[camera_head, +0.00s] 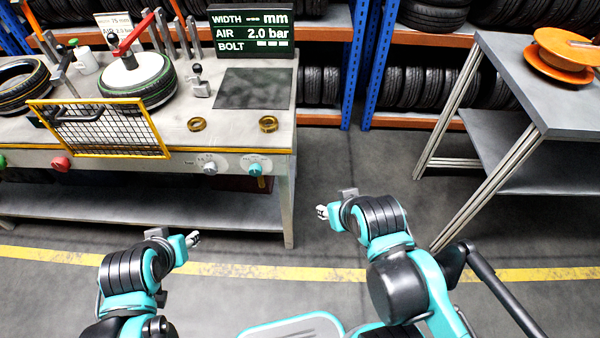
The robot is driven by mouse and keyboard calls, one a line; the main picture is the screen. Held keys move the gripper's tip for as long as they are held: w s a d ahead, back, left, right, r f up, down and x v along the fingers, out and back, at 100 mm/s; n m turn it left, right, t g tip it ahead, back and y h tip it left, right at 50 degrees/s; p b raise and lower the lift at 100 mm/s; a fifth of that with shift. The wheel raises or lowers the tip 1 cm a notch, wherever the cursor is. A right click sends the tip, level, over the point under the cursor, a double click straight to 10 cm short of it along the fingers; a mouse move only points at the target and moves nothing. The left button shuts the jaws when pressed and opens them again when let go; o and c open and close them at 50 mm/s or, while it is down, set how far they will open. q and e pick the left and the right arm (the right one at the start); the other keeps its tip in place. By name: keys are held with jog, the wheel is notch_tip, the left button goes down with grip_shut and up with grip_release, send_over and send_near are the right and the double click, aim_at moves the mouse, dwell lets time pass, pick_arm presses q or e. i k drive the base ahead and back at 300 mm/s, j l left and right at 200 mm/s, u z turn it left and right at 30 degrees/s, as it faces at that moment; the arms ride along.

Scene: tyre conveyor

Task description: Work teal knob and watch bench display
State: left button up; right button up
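The teal knob (255,168) is on the bench's front panel, near its right end, with a grey knob (210,168) to its left. The bench display (251,30) stands at the back of the bench and reads WIDTH with dashes and mm, AIR 2.0 bar, and BOLT with dashes. My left gripper (193,240) is in front of the bench, below and left of the teal knob and apart from it. My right gripper (322,212) is right of the bench, below and right of the knob. Both grippers are small and end-on, so their finger opening is unclear.
A tyre on a wheel (137,80) sits on the bench behind a yellow mesh guard (98,129). A grey table (545,100) with an orange reel (566,52) stands at right. Floor between is clear.

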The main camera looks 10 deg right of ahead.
aim_at(256, 170)
jog(key=k+l, duration=0.1)
jog(key=k, duration=0.3)
jog(key=k+l, duration=0.1)
jog(key=k, duration=0.35)
jog(key=u, duration=0.05)
